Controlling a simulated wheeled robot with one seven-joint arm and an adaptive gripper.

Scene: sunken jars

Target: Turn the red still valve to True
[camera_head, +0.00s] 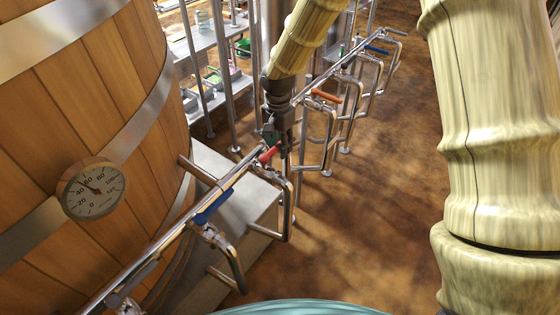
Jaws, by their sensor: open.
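The red valve handle (269,154) sits on a steel pipe beside the large wooden vat, near the middle of the view. It lies at an angle to the pipe run. My gripper (277,143) is pointed down right at this handle, with its fingers just above and beside its upper end. The jaws are open. I cannot tell whether a finger touches the handle. The gripper's fingers partly hide the valve body and the pipe behind it.
A blue valve handle (212,207) is nearer on the same pipe. An orange handle (326,96) and another blue handle (376,50) are farther back. The wooden vat (120,120) with a dial gauge (92,190) fills the left. Brown floor (370,210) is clear at right.

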